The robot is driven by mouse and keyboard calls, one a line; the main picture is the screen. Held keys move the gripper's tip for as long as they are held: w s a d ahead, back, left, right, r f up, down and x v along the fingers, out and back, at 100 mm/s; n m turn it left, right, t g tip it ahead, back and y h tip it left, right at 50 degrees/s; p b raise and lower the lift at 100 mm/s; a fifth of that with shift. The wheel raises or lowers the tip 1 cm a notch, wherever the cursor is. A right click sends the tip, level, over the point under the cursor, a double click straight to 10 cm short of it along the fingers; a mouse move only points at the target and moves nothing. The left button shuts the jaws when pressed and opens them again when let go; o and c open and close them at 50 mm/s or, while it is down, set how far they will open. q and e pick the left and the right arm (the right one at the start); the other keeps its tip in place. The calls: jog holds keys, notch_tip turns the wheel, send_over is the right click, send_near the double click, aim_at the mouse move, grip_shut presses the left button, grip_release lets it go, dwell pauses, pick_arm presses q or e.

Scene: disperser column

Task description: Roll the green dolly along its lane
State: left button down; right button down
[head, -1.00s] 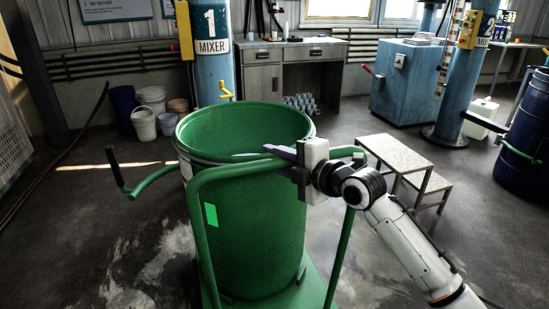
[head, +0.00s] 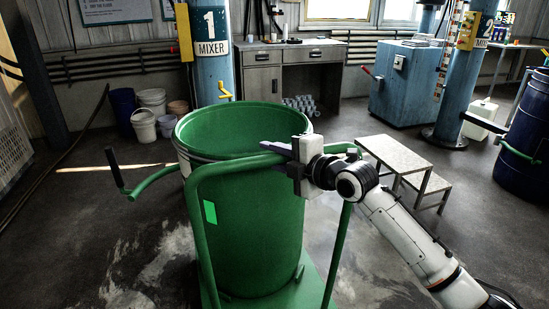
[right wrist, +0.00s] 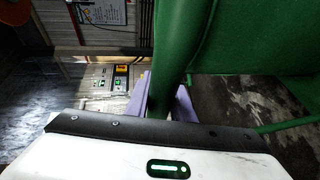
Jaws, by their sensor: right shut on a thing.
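The green dolly (head: 193,235) stands on the floor in the middle of the head view, with its push handle on the near side. A large open green drum (head: 255,235) stands upright on it, with a bright green label on its side. My right gripper (head: 277,148) is shut on the top bar of the dolly's handle, near its right end. In the right wrist view the green bar (right wrist: 171,60) runs between the purple fingers. My left gripper is not in view.
The blue mixer 1 column (head: 213,75) rises behind the drum. A small step stand (head: 398,153) is to the right, near my arm. Buckets (head: 144,122) stand at the left wall, a blue drum (head: 525,150) at the right edge. Floor left of the dolly is clear.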

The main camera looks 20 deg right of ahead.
jog(key=shift+w+r, duration=0.1)
jog(key=shift+w, duration=0.25)
jog(key=c, duration=1.5)
grip_release()
jog(key=shift+c, duration=0.2)
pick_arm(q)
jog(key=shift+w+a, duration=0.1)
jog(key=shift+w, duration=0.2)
pick_arm(e)
jog(key=shift+s+d, duration=0.1)
jog(key=shift+s, duration=0.05)
jog(key=v, duration=1)
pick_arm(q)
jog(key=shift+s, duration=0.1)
